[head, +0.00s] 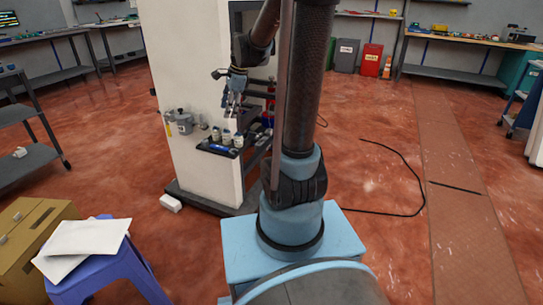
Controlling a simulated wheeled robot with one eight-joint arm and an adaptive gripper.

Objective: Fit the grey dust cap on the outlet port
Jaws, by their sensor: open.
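My gripper (234,108) hangs fingers down beside the white dispenser cabinet (185,65). It is open, with nothing seen between its fingers. It is above a small dark shelf (214,151) on the cabinet's side. Several small grey and whitish cylindrical pieces stand on that shelf, one of them a pale piece (227,138) below my fingers. A grey rounded fitting (184,123) sticks out from the cabinet to the left of the shelf. I cannot tell which piece is the grey dust cap, nor whether this fitting is the outlet port.
A white block (171,203) lies on the floor by the cabinet's dark base. A blue stool (110,270) bearing white packets and a cardboard box (35,225) stand lower left. A black cable (420,180) lies on the floor at right.

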